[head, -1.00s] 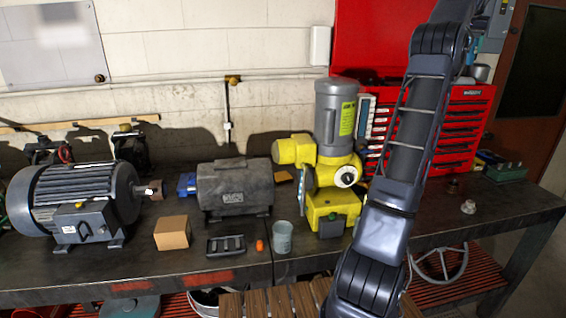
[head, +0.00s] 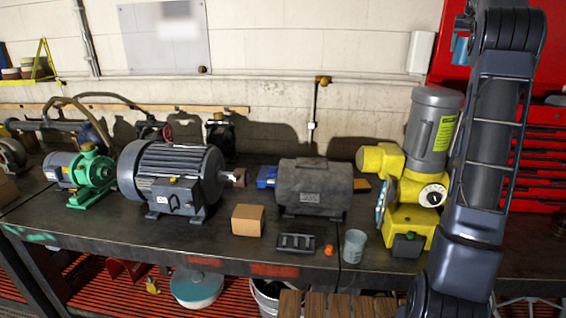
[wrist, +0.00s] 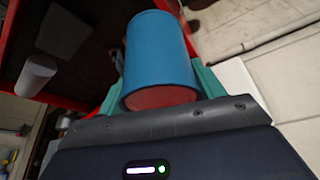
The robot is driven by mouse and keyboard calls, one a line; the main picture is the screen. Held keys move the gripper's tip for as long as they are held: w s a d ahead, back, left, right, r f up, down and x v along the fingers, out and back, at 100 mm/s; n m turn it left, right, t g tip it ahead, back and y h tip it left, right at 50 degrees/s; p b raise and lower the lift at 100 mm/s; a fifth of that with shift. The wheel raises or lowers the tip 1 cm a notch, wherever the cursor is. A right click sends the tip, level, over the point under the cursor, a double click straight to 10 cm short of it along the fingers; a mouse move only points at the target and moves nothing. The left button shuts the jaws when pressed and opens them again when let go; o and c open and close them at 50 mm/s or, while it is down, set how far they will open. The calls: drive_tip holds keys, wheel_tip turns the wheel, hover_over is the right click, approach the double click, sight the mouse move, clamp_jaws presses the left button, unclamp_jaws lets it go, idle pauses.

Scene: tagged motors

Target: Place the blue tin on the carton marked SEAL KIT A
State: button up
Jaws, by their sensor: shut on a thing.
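My gripper (wrist: 160,82) has teal fingers on either side of a blue tin (wrist: 158,50) with a reddish end, in the wrist view. It is shut on the tin and holds it up off any surface. In the head view my arm rises at the right, and a small blue patch (head: 461,50) shows beside it at the top; I cannot tell whether it is tin or finger. I read no marking on either.
The workbench (head: 120,228) carries a green pump (head: 92,172), a large ribbed motor (head: 170,178), a dark grey motor (head: 313,188) and a yellow geared motor (head: 410,190). A black tray (head: 296,243), an orange piece (head: 329,249) and a clear cup (head: 354,245) lie near the front edge.

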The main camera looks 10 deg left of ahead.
drive_tip(key=s+a+n+y, duration=0.2)
drive_tip(key=s+a+n, duration=0.15)
drive_tip(key=a, duration=1.95)
drive_tip(key=s+a+n+y, duration=0.15)
drive_tip(key=a+n, duration=0.25)
drive_tip(key=a, duration=1.9)
drive_tip(key=n+g+y, duration=0.1)
drive_tip(key=n+y, duration=0.1)
drive_tip(key=n, duration=0.6)
hover_over(247, 211)
wheel_tip(247, 211, down, 47)
drive_tip(key=shift+f, duration=0.2)
drive_tip(key=shift+f, duration=0.2)
drive_tip(key=o, duration=1.3)
drive_tip(key=shift+s, duration=0.1)
